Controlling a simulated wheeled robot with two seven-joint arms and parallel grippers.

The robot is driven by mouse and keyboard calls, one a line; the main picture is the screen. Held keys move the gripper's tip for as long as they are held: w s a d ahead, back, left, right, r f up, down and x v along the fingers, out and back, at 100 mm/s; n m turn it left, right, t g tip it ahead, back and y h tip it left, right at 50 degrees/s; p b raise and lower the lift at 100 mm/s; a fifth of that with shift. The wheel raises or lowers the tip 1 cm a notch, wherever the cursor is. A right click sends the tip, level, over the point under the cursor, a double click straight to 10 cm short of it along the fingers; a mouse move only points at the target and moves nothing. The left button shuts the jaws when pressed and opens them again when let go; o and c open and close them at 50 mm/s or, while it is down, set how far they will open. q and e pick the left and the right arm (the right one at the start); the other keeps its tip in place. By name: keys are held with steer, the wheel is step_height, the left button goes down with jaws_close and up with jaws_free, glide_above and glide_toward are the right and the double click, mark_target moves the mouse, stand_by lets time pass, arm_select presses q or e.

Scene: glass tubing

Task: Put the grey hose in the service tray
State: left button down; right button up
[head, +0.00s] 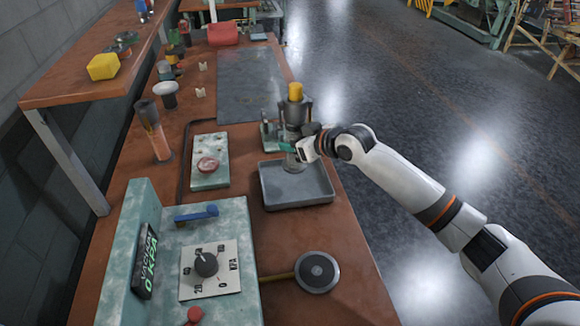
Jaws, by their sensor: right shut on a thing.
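The service tray (267,191) is a shallow grey tray on the brown bench, and its floor looks bare. My right gripper (291,149) reaches in from the right, just above the tray's far edge. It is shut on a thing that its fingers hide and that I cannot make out. Just behind it stands a glass vessel with a dark collar and a yellow cap (295,92). A thin dark hose-like line (187,150) runs along the bench left of the green valve plate and bends right towards the vessel. I cannot tell whether this is the grey hose. My left gripper is not in view.
A green vacuum panel with a dial (206,263) and blue lever (196,213) stands in front. A green plate with a red handwheel (207,164) lies left of the tray. A round dark disc (317,272) is at the front right. A grey mat (250,85) lies clear behind.

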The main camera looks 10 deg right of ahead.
mark_target(295, 162)
step_height(295, 162, down, 2)
steer(key=shift+d+f, duration=0.1)
steer(key=shift+f, duration=0.05)
step_height(295, 162, down, 4)
steer(key=shift+f+p, duration=0.15)
steer(key=shift+p, duration=0.25)
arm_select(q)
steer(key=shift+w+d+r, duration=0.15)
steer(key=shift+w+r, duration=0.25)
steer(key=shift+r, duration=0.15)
arm_select(e)
steer(key=shift+f, duration=0.15)
steer(key=o, duration=1.3)
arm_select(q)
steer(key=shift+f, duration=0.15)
